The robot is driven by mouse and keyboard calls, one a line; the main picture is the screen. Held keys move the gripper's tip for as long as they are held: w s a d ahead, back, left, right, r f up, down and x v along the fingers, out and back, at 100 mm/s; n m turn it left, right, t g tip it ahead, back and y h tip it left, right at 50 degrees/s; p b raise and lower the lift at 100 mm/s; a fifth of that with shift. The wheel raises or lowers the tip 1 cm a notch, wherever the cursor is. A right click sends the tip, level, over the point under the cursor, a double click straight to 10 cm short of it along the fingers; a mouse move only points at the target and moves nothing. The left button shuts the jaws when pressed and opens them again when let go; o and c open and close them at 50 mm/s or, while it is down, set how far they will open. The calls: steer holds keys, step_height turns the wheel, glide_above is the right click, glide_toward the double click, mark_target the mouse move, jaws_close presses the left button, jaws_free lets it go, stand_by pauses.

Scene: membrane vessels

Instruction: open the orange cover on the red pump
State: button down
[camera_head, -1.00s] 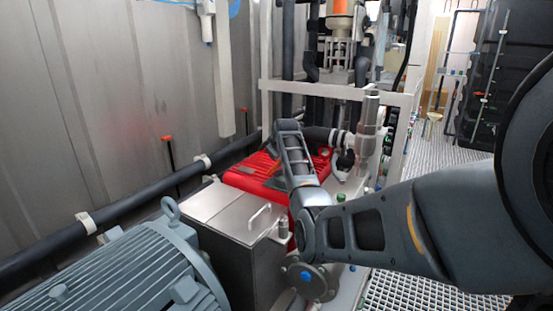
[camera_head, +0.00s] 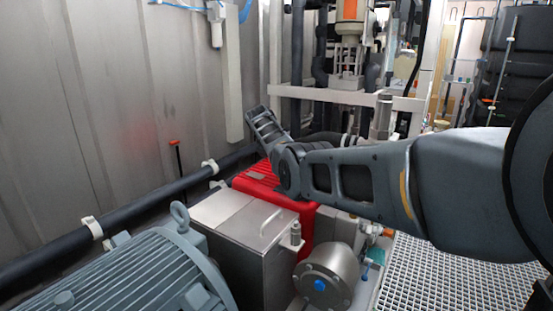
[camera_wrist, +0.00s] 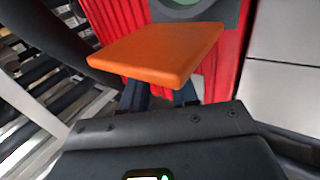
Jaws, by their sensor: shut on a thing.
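The red pump (camera_head: 262,176) stands behind a steel box in the head view, partly hidden by my arm. Its ribbed red body (camera_wrist: 220,50) fills the upper middle of the wrist view. The orange cover (camera_wrist: 160,52) is a flat square plate, seen at an angle in front of the red body. Part of a round grey-green face (camera_wrist: 188,10) shows above it. My gripper (camera_wrist: 160,93) is shut on the cover at its near edge; the fingertips are partly hidden beneath it. I cannot make out the cover or my fingers in the head view.
The steel box (camera_head: 240,222) and a grey motor (camera_head: 140,275) stand in front of the pump. A black pipe (camera_head: 140,212) runs along the wall at left. White frame bars (camera_head: 340,95) stand behind. Grating floor (camera_head: 440,270) is open at right.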

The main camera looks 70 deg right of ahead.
steer(key=shift+f, duration=0.1)
stand_by(0.3)
steer(key=c, duration=0.8)
jaws_free()
steer(key=shift+c, duration=0.2)
steer(key=v, duration=0.7)
steer(key=shift+a+r, duration=0.2)
steer(key=shift+r, duration=0.15)
